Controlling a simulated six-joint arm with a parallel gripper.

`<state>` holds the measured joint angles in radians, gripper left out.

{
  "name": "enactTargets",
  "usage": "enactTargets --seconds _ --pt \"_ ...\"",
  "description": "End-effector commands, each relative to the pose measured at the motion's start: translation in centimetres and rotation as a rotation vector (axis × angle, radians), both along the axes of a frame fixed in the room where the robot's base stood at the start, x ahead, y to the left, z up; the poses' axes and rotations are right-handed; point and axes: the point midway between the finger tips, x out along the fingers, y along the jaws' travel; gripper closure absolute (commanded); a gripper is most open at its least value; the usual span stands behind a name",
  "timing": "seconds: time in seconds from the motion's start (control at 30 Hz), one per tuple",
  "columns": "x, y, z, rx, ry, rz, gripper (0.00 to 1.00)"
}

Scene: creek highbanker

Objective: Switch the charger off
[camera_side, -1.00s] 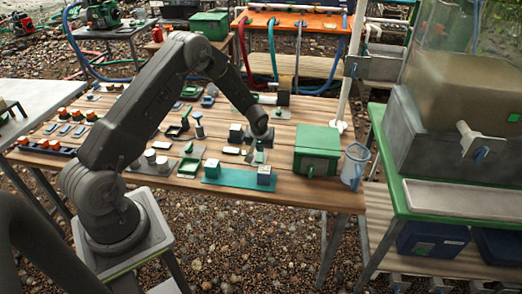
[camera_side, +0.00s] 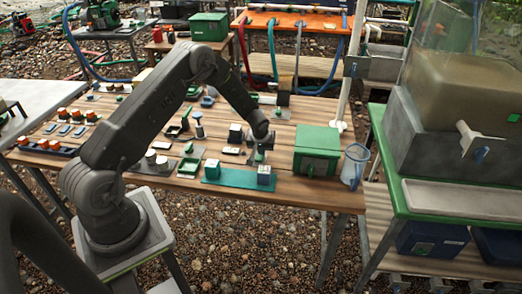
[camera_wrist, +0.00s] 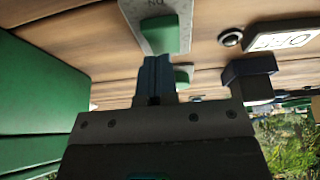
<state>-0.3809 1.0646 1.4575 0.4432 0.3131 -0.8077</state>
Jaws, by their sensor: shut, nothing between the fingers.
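A grey plate with a green switch piece (camera_wrist: 157,36) and printed letters that look like "ON" lies at the top of the wrist view. My gripper (camera_wrist: 155,68) is shut and empty, its fingertips close below the plate's edge in that view; I cannot tell if they touch it. A second green piece (camera_wrist: 183,76) shows beside the fingers, partly hidden. A white label (camera_wrist: 284,40) with dark letters, seemingly "OFF" turned over, lies to the right. In the side view my gripper (camera_side: 259,152) is low over the wooden table by a small green part; the contact is too small to tell.
A green box (camera_side: 317,150) and a blue-grey jug (camera_side: 353,167) stand right of my gripper. A teal mat (camera_side: 225,174) with small blocks lies in front. A dark block (camera_side: 235,133) stands close on the left.

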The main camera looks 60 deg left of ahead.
Motion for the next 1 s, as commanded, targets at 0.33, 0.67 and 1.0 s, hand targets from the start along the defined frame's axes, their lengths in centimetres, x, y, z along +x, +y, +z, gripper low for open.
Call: enactTargets --seconds 0.33,0.67,1.0 --pt "-1.8 -1.1 -0.8 -0.007 0.03 -0.001 1.0" --pt "-2.0 -1.5 -0.8 -0.008 0.029 -0.001 1.0" --pt "-1.9 -1.5 2.1 -0.004 0.016 0.001 1.0"
